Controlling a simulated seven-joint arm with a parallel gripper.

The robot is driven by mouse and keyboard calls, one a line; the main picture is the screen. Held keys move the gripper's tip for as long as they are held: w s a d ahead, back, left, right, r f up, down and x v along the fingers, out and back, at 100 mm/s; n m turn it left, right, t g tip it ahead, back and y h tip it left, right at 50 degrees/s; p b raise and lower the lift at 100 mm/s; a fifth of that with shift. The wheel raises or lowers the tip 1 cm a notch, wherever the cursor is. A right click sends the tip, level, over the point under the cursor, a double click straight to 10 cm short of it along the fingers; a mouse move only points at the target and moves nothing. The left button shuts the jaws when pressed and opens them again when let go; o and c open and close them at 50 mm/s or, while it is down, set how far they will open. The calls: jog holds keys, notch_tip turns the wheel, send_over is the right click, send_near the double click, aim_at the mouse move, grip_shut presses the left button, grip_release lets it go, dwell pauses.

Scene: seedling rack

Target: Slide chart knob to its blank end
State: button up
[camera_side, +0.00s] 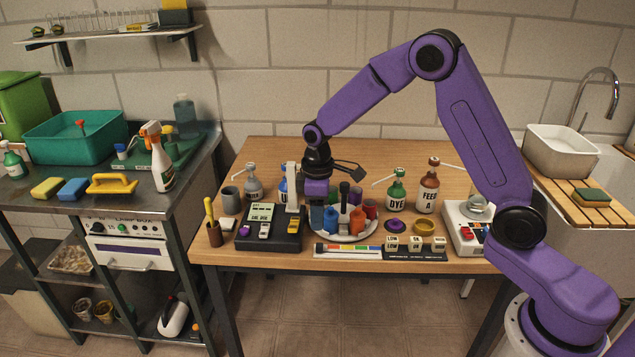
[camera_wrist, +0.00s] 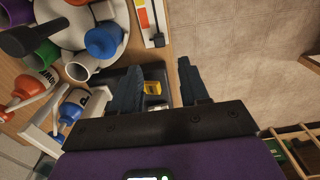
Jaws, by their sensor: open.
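My gripper (camera_side: 318,222) is above the table, near the plate's left side. In the wrist view its two dark fingers (camera_wrist: 158,78) are apart with nothing held. The knob is beyond the fingertips, not touched.
A black device (camera_side: 268,228) with coloured switches stands left of the chart; its yellow switch (camera_wrist: 153,88) shows between my fingers. A plate (camera_side: 372,232) with several coloured cups stands behind the chart. Label blocks (camera_side: 415,243) lie at right. Spray bottles stand farther back.

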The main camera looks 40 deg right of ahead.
notch_tip(320, 180, up, 9)
jog(key=shift+f, duration=0.15)
dwell(0.4)
jog(key=s+a+r+n, duration=0.1)
jog(key=s, duration=1.1)
jog(key=s+a+r+n, duration=0.1)
jog(key=s+a, duration=0.1)
jog(key=s, duration=1)
jog(key=s+d+f+n, duration=0.1)
jog(key=s+d, duration=0.3)
jog(key=s, duration=0.6)
jog(key=shift+d+n, duration=0.3)
jog(key=shift+d, duration=0.05)
